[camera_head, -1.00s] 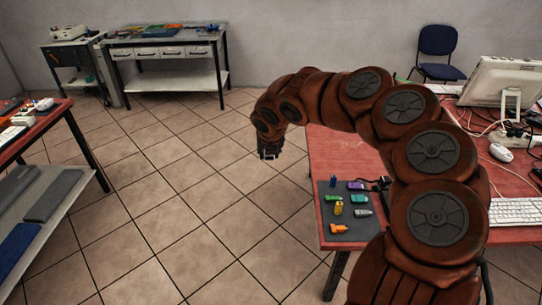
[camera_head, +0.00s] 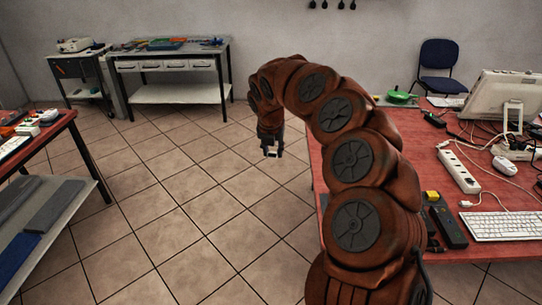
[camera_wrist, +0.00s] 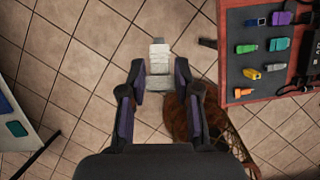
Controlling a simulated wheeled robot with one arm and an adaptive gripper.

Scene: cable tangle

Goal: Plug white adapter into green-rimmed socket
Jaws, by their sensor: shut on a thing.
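My gripper (camera_head: 272,153) hangs over the open floor, left of the red desk, pointing down. In the wrist view my gripper (camera_wrist: 160,85) is shut on a pale white, blocky piece, which I take for the white adapter (camera_wrist: 159,58). It sticks out beyond the fingertips and touches nothing else. A white power strip (camera_head: 459,171) lies on the desk to the right, well away from my gripper. I cannot make out a green rim on any of its sockets.
The red desk (camera_head: 487,247) carries a keyboard (camera_head: 507,225), a mouse (camera_head: 505,165), a monitor (camera_head: 500,97), cables and a green dish-like thing (camera_head: 400,97). A dark mat (camera_wrist: 235,75) with several coloured sticks shows in the wrist view. Floor under my gripper is clear.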

